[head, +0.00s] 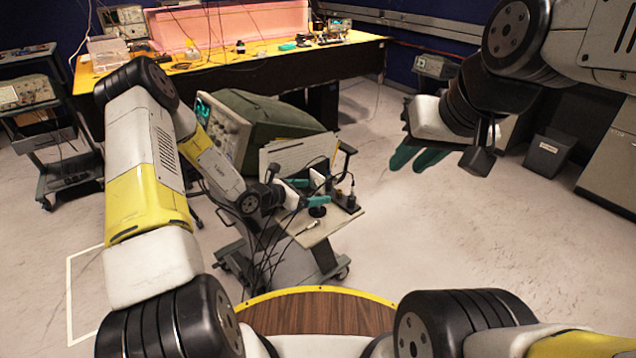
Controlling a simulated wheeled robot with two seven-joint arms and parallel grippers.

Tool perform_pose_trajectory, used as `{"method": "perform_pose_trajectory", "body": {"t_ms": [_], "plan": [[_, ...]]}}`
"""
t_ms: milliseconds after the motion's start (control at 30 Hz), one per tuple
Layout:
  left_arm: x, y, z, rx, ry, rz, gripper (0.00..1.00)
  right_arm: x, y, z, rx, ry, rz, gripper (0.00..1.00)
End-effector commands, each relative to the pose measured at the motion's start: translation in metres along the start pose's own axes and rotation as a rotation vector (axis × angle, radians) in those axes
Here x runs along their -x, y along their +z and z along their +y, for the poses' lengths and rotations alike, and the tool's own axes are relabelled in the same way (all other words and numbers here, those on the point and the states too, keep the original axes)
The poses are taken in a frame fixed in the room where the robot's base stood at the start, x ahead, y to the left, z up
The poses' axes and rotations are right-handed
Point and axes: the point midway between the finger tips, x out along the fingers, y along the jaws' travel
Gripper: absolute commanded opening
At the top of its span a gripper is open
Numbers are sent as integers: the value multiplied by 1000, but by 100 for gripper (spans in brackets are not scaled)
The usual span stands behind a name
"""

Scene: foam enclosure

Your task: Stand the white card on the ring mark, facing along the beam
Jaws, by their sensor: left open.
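My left gripper (312,191) has teal fingers and is open over the top of a small cart (318,230). A small white upright piece (317,178), perhaps the white card, shows by its fingers; I cannot tell whether they touch it. My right gripper (418,159) hangs in the air over the floor at the right, apart from the cart. Its teal fingers point down and left, and their opening is unclear. I cannot make out the ring mark or a beam.
A green-cased oscilloscope (255,130) and an upright pale panel (293,156) stand behind the cart top, with small black fixtures (346,199) and cables around. A pink foam enclosure (235,28) is on the yellow-edged back bench (330,55). Floor right of the cart is clear.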

Motion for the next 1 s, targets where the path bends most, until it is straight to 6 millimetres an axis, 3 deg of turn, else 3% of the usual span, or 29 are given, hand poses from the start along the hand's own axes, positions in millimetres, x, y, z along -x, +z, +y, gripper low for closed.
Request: {"method": "perform_pose_trajectory", "body": {"t_ms": [333,667,1000], "plan": [[-48,3,2,0,-2,-1,89,0,0,0,0,0,0,27],[-56,3,2,0,-1,0,89,0,0,0,0,0,0,27],[-56,3,2,-1,-1,0,24,0,0,0,0,0,0,27]]}}
